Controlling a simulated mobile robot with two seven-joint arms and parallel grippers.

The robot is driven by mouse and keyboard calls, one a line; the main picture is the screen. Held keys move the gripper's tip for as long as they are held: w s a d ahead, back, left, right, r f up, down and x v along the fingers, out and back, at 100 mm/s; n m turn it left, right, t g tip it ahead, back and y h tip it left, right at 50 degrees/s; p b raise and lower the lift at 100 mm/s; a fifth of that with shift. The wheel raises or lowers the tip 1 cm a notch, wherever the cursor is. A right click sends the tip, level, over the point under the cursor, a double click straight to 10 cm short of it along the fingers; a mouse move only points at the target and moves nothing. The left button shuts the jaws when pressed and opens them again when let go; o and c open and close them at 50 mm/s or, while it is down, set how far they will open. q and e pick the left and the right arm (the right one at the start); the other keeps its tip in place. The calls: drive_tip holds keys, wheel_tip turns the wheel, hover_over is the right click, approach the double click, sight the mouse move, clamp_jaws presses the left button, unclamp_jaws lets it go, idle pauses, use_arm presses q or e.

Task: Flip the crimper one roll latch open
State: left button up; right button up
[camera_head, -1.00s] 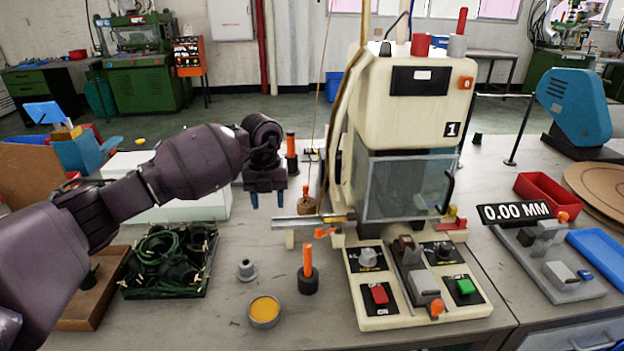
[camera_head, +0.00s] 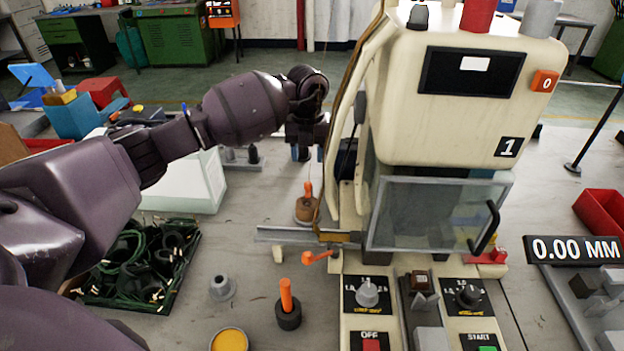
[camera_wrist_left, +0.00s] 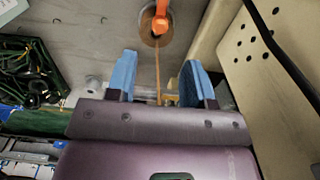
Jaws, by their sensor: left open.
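The crimper one is the cream machine (camera_head: 450,100) marked 1, with a clear guard (camera_head: 437,215) at its front. An orange lever (camera_head: 318,257) sits at its lower left, by a metal rail (camera_head: 292,235); I cannot tell for sure whether this is the roll latch. My left gripper (camera_head: 308,153) is open and empty beside the machine's left side, behind the rail. In the left wrist view its blue fingers (camera_wrist_left: 160,70) point toward a round brown weight with an orange top (camera_wrist_left: 160,25), apart from it. My right gripper is not in view.
The brown weight (camera_head: 307,210) stands left of the machine, with a cord rising from it. An orange peg in a black base (camera_head: 288,312), a grey flanged part (camera_head: 222,288) and a yellow-filled dish (camera_head: 229,341) stand in front. A tray of green cables (camera_head: 190,262) lies left.

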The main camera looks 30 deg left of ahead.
sight(308, 183)
use_arm(q)
wheel_tip(308, 183, down, 10)
drive_tip(key=shift+r+b, duration=0.15)
drive_tip(key=shift+b, duration=0.6)
clamp_jaws()
